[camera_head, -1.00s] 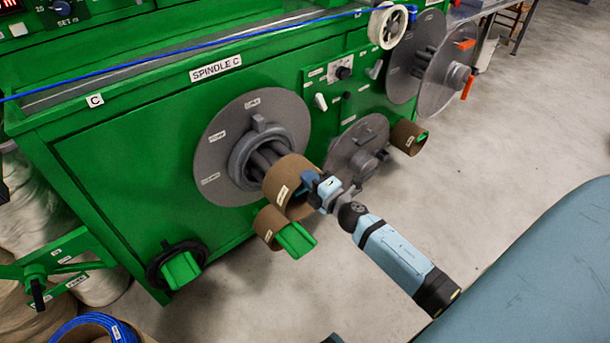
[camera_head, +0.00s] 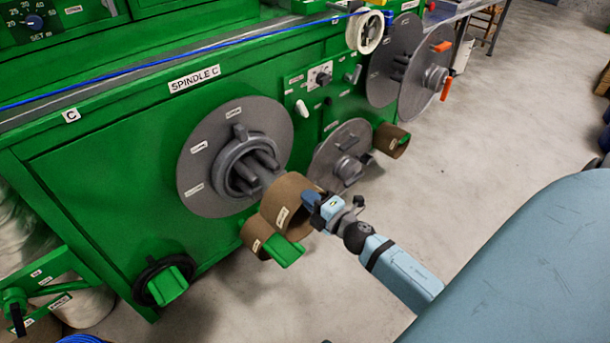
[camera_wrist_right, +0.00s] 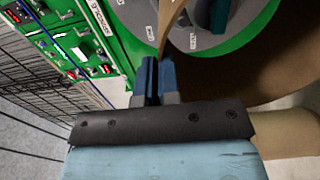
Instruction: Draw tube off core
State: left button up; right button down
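The brown cardboard tube (camera_head: 272,203) with a pale label is in front of spindle C in the head view. My right gripper (camera_head: 312,198) is shut on the tube's near rim, at its right side. In the right wrist view the tube wall (camera_wrist_right: 172,22) rises from between the closed fingers (camera_wrist_right: 157,78). The core, grey prongs (camera_head: 245,172) on the spindle hub, shows bare behind the tube. Its front end is hidden by the tube, so I cannot tell whether it is still inside. My left gripper is not in view.
A grey flange disc (camera_head: 205,160) sits behind the core on the green machine (camera_head: 100,160). A second brown tube (camera_head: 253,233) on a green holder (camera_head: 284,251) is just below the held tube. A smaller grey disc (camera_head: 330,160) is to the right.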

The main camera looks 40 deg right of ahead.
jog(key=s, duration=0.3)
jog(key=shift+s+d, duration=0.15)
jog(key=shift+s, duration=0.2)
